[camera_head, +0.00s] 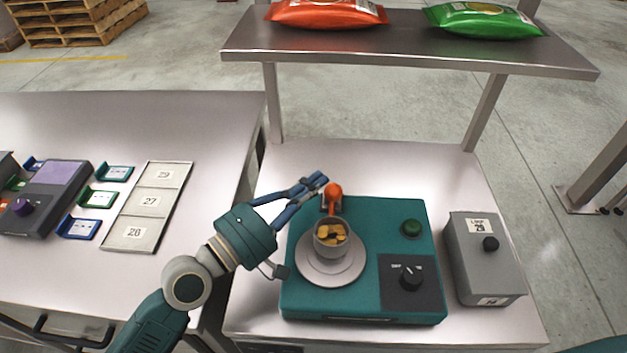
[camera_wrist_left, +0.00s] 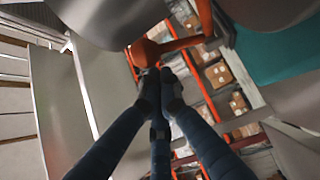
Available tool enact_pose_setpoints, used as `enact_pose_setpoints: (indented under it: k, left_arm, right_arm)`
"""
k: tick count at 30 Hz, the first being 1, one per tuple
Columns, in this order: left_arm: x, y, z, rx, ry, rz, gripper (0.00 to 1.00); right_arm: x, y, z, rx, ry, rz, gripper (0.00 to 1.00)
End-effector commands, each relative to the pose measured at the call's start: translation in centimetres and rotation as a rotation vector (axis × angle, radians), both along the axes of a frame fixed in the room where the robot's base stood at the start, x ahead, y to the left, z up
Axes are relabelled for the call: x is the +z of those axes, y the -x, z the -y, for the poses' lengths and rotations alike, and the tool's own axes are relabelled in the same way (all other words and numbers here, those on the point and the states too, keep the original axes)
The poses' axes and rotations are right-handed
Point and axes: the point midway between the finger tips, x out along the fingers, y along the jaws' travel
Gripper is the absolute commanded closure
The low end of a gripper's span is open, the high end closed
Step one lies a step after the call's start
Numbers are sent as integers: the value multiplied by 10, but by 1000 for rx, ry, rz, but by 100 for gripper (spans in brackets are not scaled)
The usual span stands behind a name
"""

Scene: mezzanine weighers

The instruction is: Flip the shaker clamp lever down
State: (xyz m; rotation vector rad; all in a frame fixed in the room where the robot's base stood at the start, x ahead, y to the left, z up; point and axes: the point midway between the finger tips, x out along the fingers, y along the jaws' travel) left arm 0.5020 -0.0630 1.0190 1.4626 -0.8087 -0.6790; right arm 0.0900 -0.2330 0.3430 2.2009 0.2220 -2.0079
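The shaker (camera_head: 300,300) is a teal box with a round pale plate (camera_head: 312,268). A grey cup (camera_head: 331,252) with yellow and dark pieces stands upright on the plate. The orange clamp lever (camera_head: 333,191) stands up behind the cup, its rounded end on top. My left gripper (camera_head: 318,180) is at the lever's upper left, its fingertips close to the orange end. In the left wrist view the fingertips (camera_wrist_left: 161,84) are together just below the orange lever (camera_wrist_left: 175,44), with nothing seen between them. I cannot tell whether they touch it. My right gripper is not in view.
The shaker has a dark knob (camera_head: 411,278) and a green button (camera_head: 412,228). A grey box (camera_head: 484,262) stands to its right. A raised shelf (camera_head: 420,52) with an orange bag (camera_head: 327,13) and a green bag (camera_head: 483,20) crosses behind. A numbered tray (camera_head: 147,225) lies on the left table.

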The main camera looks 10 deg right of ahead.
Motion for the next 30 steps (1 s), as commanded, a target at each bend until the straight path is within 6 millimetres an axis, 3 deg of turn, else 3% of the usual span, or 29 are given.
enact_pose_setpoints:
  k: [14, 30]
  left_arm:
    - [-1, 2, -3, 0, -1, -1, 100]
    - [-7, 46, -64, 1, -1, -8, 100]
  right_arm:
    - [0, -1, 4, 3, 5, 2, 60]
    - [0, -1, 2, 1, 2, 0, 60]
